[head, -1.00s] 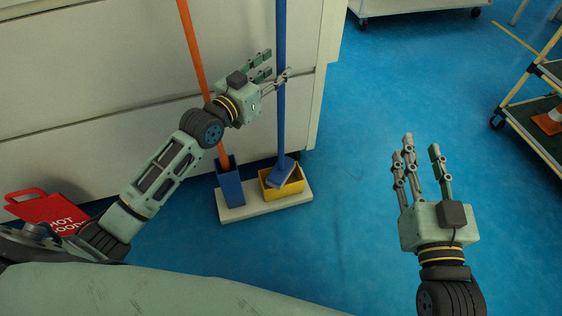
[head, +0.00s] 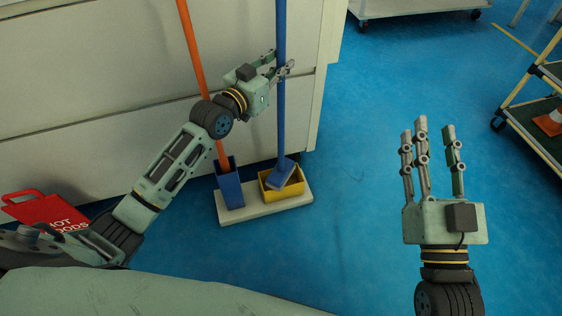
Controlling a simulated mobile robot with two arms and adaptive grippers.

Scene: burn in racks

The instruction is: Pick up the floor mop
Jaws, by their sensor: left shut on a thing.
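The floor mop (head: 281,130) has a long blue handle and a blue head. It stands upright with its head in a yellow bucket (head: 290,188). My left gripper (head: 281,67) is around the upper handle, its fingers shut on it. The upper end of the handle is out of the frame. My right gripper (head: 429,145) is open and empty over the blue floor, well to the right of the mop.
An orange pole (head: 198,72) stands in a blue holder (head: 229,187) left of the bucket, behind my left wrist. Both containers sit on a pale base (head: 240,214). A cream cabinet (head: 90,90) is close behind. A cart (head: 535,115) stands at the right; the middle floor is clear.

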